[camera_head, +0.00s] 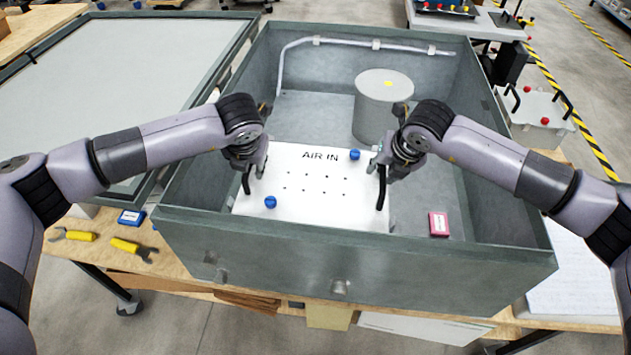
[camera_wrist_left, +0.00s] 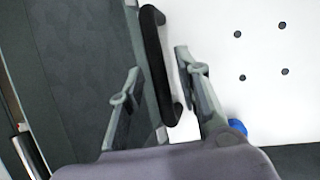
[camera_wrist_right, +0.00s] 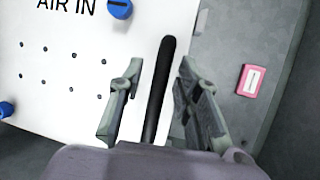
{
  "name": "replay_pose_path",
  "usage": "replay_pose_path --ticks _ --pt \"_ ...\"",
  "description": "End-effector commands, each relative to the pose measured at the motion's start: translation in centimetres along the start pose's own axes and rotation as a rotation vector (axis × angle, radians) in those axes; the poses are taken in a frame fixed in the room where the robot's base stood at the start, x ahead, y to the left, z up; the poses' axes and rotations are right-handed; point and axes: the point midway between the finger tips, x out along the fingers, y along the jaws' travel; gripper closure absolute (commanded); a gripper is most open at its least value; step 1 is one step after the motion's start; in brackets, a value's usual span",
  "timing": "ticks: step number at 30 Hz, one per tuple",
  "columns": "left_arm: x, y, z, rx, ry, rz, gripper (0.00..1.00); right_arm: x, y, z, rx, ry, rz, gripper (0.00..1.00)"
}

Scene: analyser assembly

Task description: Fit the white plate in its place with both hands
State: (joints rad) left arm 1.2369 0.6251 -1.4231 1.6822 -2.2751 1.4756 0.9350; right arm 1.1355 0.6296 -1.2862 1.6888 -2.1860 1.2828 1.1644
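The white plate (camera_head: 310,205), marked AIR IN, lies inside the grey metal box (camera_head: 350,265). It has rows of small holes, two blue knobs and a black handle at each side. My left gripper (camera_head: 255,172) is over the left handle (camera_wrist_left: 152,50); its fingers stand open on either side of it, with gaps. My right gripper (camera_head: 384,172) is over the right handle (camera_wrist_right: 160,90), its open fingers likewise apart on both sides. The plate's seating at its edges cannot be made out.
A grey cylinder (camera_head: 383,105) stands behind the plate, and a pipe (camera_head: 340,42) runs along the back wall. A pink block (camera_head: 439,223) lies right of the plate. The box walls rise around both grippers. A grey lid (camera_head: 130,90) lies left.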

Motion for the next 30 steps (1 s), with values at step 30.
replay_pose_path --ticks 30 --pt "-12.0 0.0 0.0 0.000 0.000 -0.001 0.69 -0.6 0.0 0.0 0.000 -0.001 0.001 0.69"
